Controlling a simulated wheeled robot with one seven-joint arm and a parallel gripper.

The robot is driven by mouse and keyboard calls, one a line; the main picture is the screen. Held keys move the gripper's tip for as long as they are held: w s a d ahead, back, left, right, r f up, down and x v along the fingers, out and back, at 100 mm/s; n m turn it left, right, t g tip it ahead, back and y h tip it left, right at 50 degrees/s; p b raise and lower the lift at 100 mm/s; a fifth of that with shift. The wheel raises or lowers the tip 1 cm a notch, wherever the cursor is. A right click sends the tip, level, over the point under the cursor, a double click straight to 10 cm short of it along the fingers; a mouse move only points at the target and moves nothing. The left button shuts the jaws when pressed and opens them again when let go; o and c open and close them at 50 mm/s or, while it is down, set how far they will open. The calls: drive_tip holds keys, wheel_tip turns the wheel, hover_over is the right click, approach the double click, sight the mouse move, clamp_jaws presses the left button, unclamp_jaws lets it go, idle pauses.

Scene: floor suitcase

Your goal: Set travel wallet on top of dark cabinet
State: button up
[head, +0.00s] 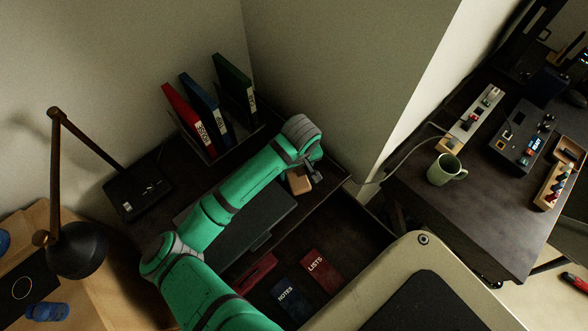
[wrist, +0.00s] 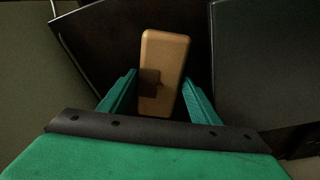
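The travel wallet appears to be the tan block-like item with rounded corners (head: 299,182). It is at the right end of the dark cabinet top (head: 325,190), near its front edge, and seems to rest there. In the wrist view the wallet (wrist: 165,60) stands between and beyond my green fingertips, with a small gap on each side. My gripper (wrist: 160,80) is open around its near end, and a dark shadow falls on the wallet. In the head view my gripper (head: 314,172) is just above and beside the wallet, partly hidden by my wrist.
An open drawer (head: 350,236) below holds a LISTS book (head: 321,270), a NOTES book (head: 287,301) and a red item (head: 255,273). A dark flat case (head: 262,222) and upright binders (head: 207,110) occupy the cabinet top. A desk with a green mug (head: 446,170) stands right.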

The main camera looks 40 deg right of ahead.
sight(296, 177)
drive_tip(key=shift+o, duration=0.9)
drive_tip(key=shift+a, duration=0.1)
drive_tip(key=shift+w, duration=0.1)
drive_tip(key=shift+r, duration=0.2)
wheel_tip(296, 177, up, 12)
drive_tip(key=s, duration=0.1)
drive_tip(key=shift+s+a, duration=0.3)
drive_tip(key=shift+s+f, duration=0.1)
drive_tip(key=shift+s, duration=0.05)
